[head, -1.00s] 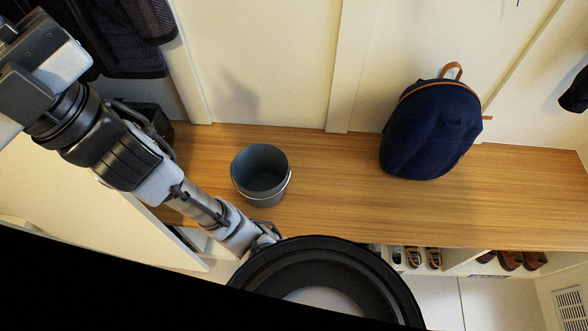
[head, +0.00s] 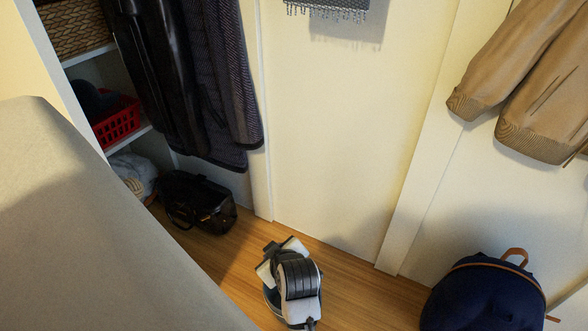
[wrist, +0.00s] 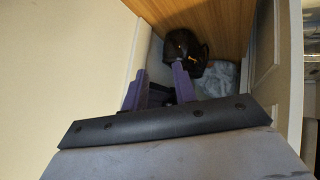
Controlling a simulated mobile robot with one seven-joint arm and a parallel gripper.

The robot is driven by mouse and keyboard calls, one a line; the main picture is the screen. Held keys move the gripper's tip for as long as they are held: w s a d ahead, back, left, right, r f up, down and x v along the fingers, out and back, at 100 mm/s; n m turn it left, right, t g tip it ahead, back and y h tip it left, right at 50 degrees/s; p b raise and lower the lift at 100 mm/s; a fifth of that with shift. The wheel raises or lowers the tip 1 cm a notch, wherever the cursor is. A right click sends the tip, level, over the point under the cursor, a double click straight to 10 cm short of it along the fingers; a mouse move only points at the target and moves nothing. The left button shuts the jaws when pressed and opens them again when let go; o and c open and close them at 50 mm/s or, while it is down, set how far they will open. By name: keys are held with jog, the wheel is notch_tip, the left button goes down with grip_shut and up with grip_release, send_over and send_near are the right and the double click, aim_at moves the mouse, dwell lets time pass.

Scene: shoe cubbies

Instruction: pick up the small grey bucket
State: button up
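The small grey bucket (head: 271,305) is mostly hidden in the head view.
A navy backpack (head: 483,298) stands at right. Dark coats (head: 190,80) and a tan jacket (head: 545,90) hang above. A red basket (head: 117,122) is on a left shelf.

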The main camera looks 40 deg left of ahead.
jog(key=s+d+f+n+g+h, duration=0.1)
jog(key=s+d+f+g+h, duration=0.3)
jog(key=d+f, duration=0.35)
jog(key=shift+t, duration=0.4)
jog(key=shift+s+p+x, duration=0.15)
jog(key=shift+p+x, duration=0.2)
jog(key=shift+x, duration=2)
jog(key=shift+s+p+x, duration=0.2)
jog(key=shift+p+x, duration=0.1)
jog(key=shift+x, duration=2)
jog(key=shift+s+p+x, duration=0.15)
jog(key=shift+p+x, duration=0.2)
jog(key=shift+x, duration=2)
jog(key=shift+a, duration=0.15)
grip_shut()
